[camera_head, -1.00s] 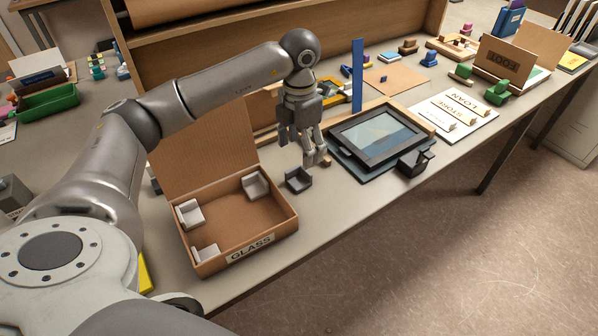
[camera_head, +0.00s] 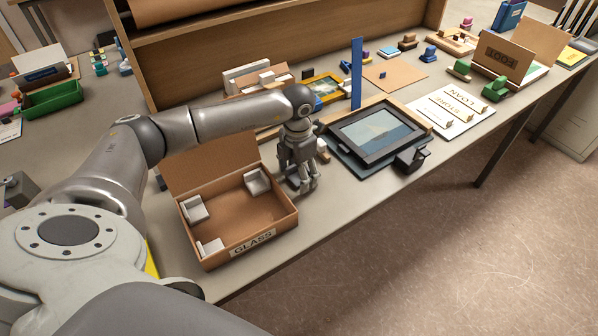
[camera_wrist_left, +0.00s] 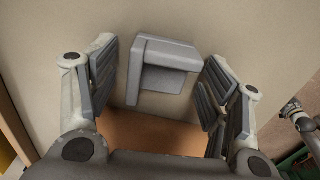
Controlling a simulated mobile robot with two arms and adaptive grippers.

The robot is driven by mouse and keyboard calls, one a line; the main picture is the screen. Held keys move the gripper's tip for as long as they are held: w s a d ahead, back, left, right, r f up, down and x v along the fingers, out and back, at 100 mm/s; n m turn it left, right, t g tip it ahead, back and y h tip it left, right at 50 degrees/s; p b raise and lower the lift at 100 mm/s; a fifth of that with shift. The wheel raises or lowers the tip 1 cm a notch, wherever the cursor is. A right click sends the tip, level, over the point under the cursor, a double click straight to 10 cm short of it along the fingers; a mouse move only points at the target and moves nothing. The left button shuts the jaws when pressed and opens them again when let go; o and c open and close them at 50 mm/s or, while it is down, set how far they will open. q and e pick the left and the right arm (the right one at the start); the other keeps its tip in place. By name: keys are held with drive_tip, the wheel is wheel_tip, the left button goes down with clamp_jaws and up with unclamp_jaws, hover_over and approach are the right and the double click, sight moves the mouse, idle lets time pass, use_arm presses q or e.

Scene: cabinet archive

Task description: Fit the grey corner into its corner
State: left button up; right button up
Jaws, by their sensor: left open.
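The grey corner (camera_wrist_left: 165,55) lies on the table just right of the box and shows whole in the left wrist view, between my open fingers. In the head view my gripper mostly hides it. My left gripper (camera_head: 302,187) points down over it, its fingers on both sides of the piece; I cannot tell if they touch it. The open cardboard box (camera_head: 276,233), labelled GLASS, holds three pale corner pieces: at back right (camera_head: 257,182), back left (camera_head: 195,208) and front left (camera_head: 210,247). Its front right corner is bare.
A blue upright strip (camera_head: 357,74) stands behind. A board (camera_head: 452,110) with labels lies farther right. The table's front edge is close.

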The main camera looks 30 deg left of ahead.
sight(298, 177)
use_arm(q)
drive_tip(key=shift+c, duration=0.6)
drive_tip(key=c, duration=0.7)
drive_tip(key=shift+c, duration=0.2)
drive_tip(key=shift+r, duration=0.1)
drive_tip(key=shift+r, duration=0.4)
wheel_tip(298, 177, up, 2)
drive_tip(key=shift+r+b, duration=0.15)
drive_tip(key=shift+b, duration=0.25)
drive_tip(key=s+d+r+b, duration=0.4)
drive_tip(key=s+d+r, duration=0.5)
drive_tip(key=d, duration=0.1)
drive_tip(key=shift+s+d+r, duration=0.25)
drive_tip(key=shift+r, duration=0.15)
